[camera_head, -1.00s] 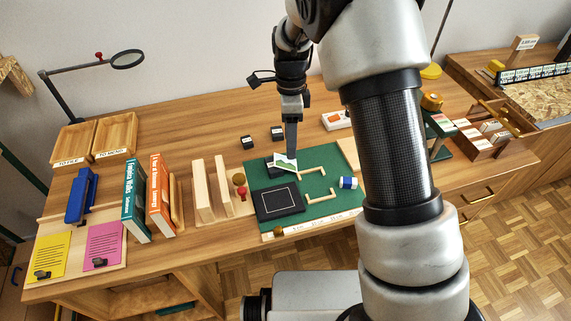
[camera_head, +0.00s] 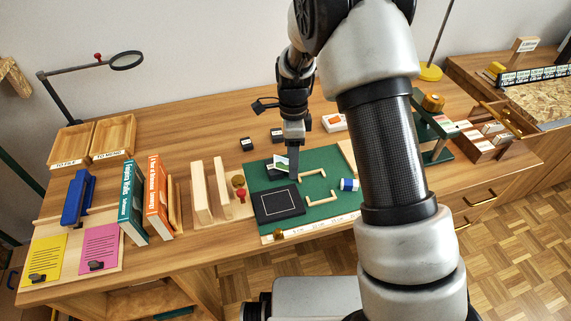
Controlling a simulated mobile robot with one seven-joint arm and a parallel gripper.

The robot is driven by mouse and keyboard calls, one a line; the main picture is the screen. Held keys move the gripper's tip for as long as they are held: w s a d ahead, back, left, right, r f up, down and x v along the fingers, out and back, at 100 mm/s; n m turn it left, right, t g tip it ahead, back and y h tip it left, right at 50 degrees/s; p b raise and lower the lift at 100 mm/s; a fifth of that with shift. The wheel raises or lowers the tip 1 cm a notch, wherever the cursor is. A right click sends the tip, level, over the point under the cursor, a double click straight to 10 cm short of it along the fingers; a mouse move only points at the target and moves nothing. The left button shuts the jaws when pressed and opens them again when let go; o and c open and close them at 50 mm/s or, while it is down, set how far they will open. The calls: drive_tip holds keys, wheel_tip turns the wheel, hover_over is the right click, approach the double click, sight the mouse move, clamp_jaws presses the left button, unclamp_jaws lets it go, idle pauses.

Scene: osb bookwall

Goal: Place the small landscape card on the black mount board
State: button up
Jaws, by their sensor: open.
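The small landscape card (camera_head: 281,163) is at the far left part of the green mat (camera_head: 315,184). It appears tilted, on or against a small dark block whose shape is mostly hidden. My gripper (camera_head: 293,168) is open, with its fingers just right of the card and overlapping its edge in the view. I cannot tell whether they touch it. The black mount board (camera_head: 278,203), marked with a thin white rectangle, lies flat on the near left part of the mat. Its marked area is bare.
Wooden corner pieces (camera_head: 312,175) and a blue-and-white roll (camera_head: 348,184) lie on the mat. A wooden rack (camera_head: 202,190) and upright books (camera_head: 157,197) stand to the left. Small black blocks (camera_head: 247,144) sit behind the mat. A green stand (camera_head: 432,140) is at the right.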

drive_tip(key=c, duration=0.9)
wheel_tip(320, 180, up, 10)
drive_tip(key=p, duration=0.2)
drive_tip(key=s+d+r+n+p, duration=0.3)
drive_tip(key=d+r+n+p, duration=0.3)
drive_tip(key=n+p, duration=0.2)
drive_tip(key=s+d+r+n+t+h+p, duration=0.1)
drive_tip(key=s+d+r+n+p, duration=0.1)
drive_tip(key=d+r+n+p, duration=0.3)
drive_tip(key=r+n+p, duration=0.1)
drive_tip(key=n+p, duration=0.2)
drive_tip(key=n, duration=0.1)
drive_tip(key=shift+s+d+r, duration=0.3)
drive_tip(key=shift+s+d, duration=0.1)
